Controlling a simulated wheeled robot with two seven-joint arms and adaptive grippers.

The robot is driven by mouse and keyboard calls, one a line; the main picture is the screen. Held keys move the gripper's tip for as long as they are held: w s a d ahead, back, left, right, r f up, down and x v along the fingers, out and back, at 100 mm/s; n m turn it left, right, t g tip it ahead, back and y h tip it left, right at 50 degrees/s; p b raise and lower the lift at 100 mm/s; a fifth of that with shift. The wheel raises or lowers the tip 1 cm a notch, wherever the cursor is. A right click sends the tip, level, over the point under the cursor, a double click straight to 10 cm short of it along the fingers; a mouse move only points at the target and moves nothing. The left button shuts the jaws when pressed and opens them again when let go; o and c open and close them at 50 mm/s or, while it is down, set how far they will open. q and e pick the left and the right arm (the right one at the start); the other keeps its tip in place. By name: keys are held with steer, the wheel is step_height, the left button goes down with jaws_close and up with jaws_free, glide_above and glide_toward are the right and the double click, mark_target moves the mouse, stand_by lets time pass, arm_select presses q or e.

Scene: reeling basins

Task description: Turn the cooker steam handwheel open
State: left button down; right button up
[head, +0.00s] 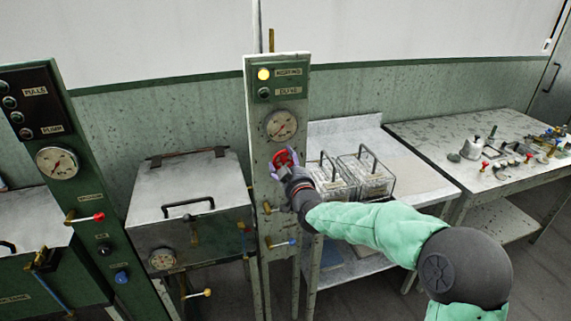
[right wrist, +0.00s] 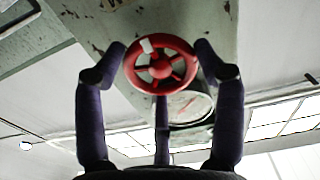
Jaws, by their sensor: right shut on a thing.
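The red handwheel (head: 284,157) sits on the front of a pale, worn green post (head: 276,110), just below a round gauge (head: 281,125). My right gripper (head: 286,165) is at the wheel, shut on it, and covers part of it in the head view. In the right wrist view the spoked handwheel (right wrist: 160,66) lies between the fingers of my right gripper (right wrist: 160,52), one finger at each side of its rim. A pale mark shows at the top of the rim. My left gripper is not in view.
A lidded metal cooker (head: 188,190) stands left of the post. Small levers (head: 284,243) stick out below the wheel. Wire baskets (head: 365,178) sit on a bench to the right, close to my right forearm. A further table (head: 440,142) holds small fittings.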

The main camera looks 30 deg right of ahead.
steer(key=shift+a+f, duration=0.15)
steer(key=shift+f, duration=0.6)
steer(key=o, duration=1.1)
steer(key=shift+o, duration=0.2)
steer(key=shift+r, duration=0.35)
steer(key=shift+s, duration=0.1)
steer(key=v, duration=1.1)
steer(key=shift+s, duration=0.4)
